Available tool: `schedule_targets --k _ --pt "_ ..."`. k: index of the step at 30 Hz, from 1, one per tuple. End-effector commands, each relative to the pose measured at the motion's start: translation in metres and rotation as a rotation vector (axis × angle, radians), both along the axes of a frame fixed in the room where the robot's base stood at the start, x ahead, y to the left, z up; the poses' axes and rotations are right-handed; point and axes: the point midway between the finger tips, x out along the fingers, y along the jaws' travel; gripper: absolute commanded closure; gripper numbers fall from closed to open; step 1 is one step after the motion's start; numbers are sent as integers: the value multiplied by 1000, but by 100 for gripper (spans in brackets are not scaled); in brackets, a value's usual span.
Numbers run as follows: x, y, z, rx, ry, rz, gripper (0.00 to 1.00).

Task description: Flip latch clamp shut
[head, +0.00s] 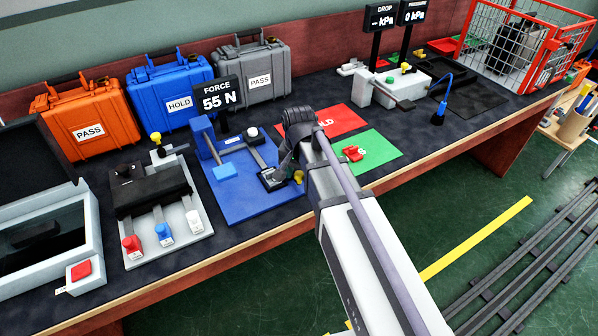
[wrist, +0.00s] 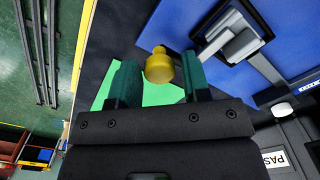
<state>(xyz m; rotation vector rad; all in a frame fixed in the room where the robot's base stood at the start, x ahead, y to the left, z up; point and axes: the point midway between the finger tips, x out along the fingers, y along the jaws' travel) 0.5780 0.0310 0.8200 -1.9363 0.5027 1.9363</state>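A blue fixture plate (head: 232,200) lies on the bench with a metal bar and a dark block (head: 270,180) at its front right. A yellow knob (head: 298,177) shows beside that block; I take it to be the clamp's handle. In the wrist view, the yellow knob (wrist: 158,66) sits between the two teal fingertips of my gripper (wrist: 158,85), with narrow gaps on both sides. The gripper is open. The dark block with the metal bar (wrist: 238,42) is to the right there. In the head view my wrist hides part of the fixture and the fingers.
A red mat (head: 338,121) and a green mat (head: 385,150) with a red part lie right of the fixture. A white fixture (head: 165,215) with red, blue and white knobs stands left. A FORCE display (head: 216,95) reading 55 N and several cases stand behind.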

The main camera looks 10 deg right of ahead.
Motion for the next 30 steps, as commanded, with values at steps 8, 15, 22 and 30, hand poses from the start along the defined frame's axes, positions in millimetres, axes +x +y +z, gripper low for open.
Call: schedule_targets --k 8,15,22,30 --pt "0 0 0 0 0 1 43" --pt "0 0 16 0 0 1 43" --pt "0 0 72 0 0 1 43" --pt "0 0 111 0 0 1 43"
